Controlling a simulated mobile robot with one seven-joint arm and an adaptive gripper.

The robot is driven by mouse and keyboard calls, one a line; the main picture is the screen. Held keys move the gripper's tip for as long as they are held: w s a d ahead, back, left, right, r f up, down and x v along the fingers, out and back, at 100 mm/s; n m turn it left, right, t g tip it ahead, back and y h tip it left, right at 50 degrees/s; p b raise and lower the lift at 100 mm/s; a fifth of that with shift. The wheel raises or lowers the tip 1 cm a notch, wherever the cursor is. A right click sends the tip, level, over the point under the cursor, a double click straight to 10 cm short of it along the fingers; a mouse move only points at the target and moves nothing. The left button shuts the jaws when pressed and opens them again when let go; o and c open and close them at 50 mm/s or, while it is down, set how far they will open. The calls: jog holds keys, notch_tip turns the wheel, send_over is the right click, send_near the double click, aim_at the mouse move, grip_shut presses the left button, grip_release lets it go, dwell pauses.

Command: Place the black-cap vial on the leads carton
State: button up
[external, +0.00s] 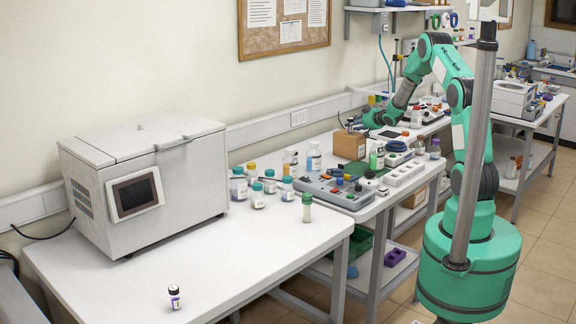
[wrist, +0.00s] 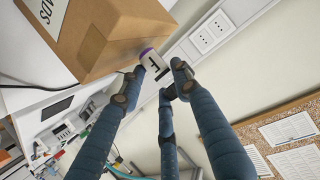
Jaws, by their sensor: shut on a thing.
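The brown leads carton (external: 349,146) stands on the middle bench in the external view. In the wrist view the carton (wrist: 125,40) fills the upper left, with part of its printed label showing. My gripper (external: 354,124) is just above the carton in the external view. In the wrist view my gripper (wrist: 156,80) is shut on a small white vial (wrist: 153,63) with a purple band and dark lettering. The vial is beside the carton's edge; whether they touch I cannot tell. Its cap is not clear. Another black-cap vial (external: 174,297) with a purple band stands upright on the left bench.
A grey box-shaped instrument (external: 145,180) stands on the left bench, with several colour-capped bottles to its right. A grey test unit (external: 335,190) and a green bottle (external: 377,157) stand near the carton. The front of the left bench is mostly clear.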

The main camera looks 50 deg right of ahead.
jog(key=shift+f, duration=0.1)
jog(key=o, duration=1)
jog(key=shift+o, duration=0.2)
jog(key=shift+v, duration=0.9)
jog(key=p+v, duration=0.1)
jog(key=v, duration=0.9)
jog(key=shift+s, duration=0.15)
jog(key=shift+a, duration=0.1)
